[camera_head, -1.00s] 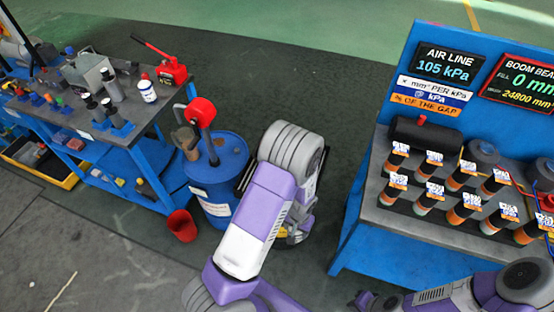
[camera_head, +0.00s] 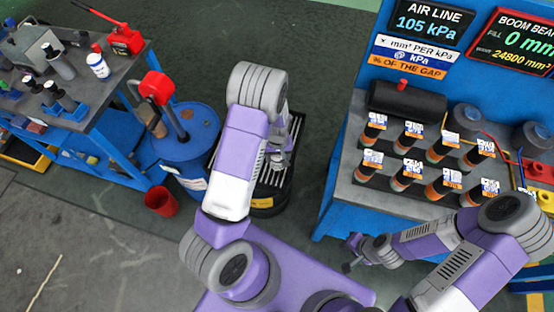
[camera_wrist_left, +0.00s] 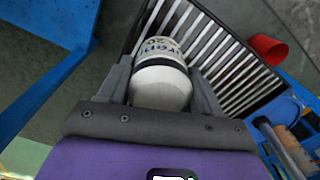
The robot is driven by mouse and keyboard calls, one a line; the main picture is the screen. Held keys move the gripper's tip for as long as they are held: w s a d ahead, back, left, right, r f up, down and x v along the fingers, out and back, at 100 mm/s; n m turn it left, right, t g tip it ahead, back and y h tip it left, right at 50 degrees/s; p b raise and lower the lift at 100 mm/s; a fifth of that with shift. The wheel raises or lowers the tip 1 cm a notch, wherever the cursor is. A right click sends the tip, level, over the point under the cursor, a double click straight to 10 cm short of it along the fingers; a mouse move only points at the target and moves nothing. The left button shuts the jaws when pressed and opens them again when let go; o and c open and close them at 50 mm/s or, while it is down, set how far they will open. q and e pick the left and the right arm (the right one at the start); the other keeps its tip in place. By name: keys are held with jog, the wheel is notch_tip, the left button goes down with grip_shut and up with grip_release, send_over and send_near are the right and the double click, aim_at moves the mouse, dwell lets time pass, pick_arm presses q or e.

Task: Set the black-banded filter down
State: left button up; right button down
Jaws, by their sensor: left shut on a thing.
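My left gripper (camera_head: 277,160) is over the black slatted rack (camera_head: 290,150) beside the blue drum. In the left wrist view it is shut on a white, rounded filter (camera_wrist_left: 160,84), one finger on each side. In the head view the filter is largely hidden by my arm. My right gripper (camera_head: 349,256) is empty, its fingers apart, in front of the right-hand blue stand.
The blue drum (camera_head: 190,150) with a red-topped part stands left of the rack. A red bucket (camera_head: 161,201) is on the floor. The left bench (camera_head: 105,98) holds a white bottle (camera_head: 98,66) and tools. Several orange-banded cylinders (camera_head: 400,175) stand on the right stand.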

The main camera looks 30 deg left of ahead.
pick_arm(q)
jog(key=shift+w+f+b, duration=0.1)
jog(key=shift+f+b, duration=0.3)
jog(key=shift+f, duration=1.3)
jog(key=shift+f, duration=0.1)
jog(key=o, duration=1.3)
jog(key=shift+c, duration=0.2)
